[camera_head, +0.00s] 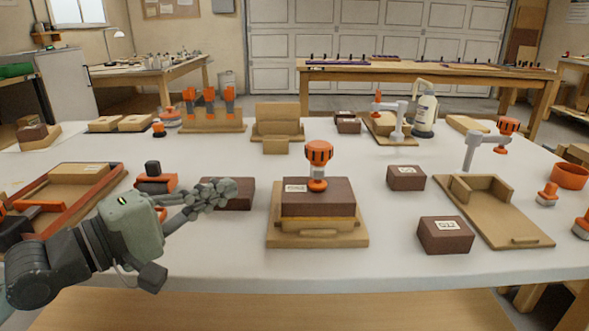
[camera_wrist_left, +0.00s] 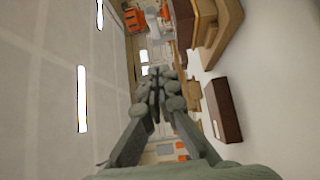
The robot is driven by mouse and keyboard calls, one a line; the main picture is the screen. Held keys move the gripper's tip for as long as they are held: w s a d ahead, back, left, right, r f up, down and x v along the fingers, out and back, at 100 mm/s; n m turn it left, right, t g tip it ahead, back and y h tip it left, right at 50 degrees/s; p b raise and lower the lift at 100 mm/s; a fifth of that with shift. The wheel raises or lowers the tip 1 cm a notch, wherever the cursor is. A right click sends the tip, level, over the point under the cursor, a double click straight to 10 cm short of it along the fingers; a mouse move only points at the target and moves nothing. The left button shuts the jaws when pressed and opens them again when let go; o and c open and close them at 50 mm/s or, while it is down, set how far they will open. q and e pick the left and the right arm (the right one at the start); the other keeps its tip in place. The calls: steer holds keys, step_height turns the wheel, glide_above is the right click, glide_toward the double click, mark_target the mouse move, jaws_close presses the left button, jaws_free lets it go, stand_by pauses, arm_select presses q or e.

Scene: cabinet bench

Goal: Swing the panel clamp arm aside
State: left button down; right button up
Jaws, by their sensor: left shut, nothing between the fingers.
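A grey clamp arm (camera_head: 487,140) with an orange knob (camera_head: 508,127) stands on a wooden fixture board (camera_head: 515,227) at the right. A similar grey clamp arm (camera_head: 397,110) stands on a board farther back. An orange-topped knob (camera_head: 318,155) stands on a brown block (camera_head: 335,195) on the central wooden base (camera_head: 318,239). I cannot tell which one is the panel clamp. My left gripper (camera_head: 222,190) is shut and empty, left of the central base. It overlaps a dark brown block (camera_head: 243,194) in the head view. Its closed fingers (camera_wrist_left: 160,88) show in the wrist view. My right gripper is not in view.
Labelled brown blocks (camera_head: 446,235) and (camera_head: 406,178) lie between the central base and the right fixture. A red-edged tray (camera_head: 108,190) lies at the left. White tabletop is bare in front of the central base.

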mark_target(294, 188)
arm_select(q)
steer(key=x, duration=0.4)
steer(key=s+d+x, duration=0.1)
steer(key=x, duration=0.3)
steer(key=p+x, duration=0.1)
steer(key=x, duration=0.3)
steer(key=shift+s+d, duration=0.25)
steer(key=shift+d, duration=0.55)
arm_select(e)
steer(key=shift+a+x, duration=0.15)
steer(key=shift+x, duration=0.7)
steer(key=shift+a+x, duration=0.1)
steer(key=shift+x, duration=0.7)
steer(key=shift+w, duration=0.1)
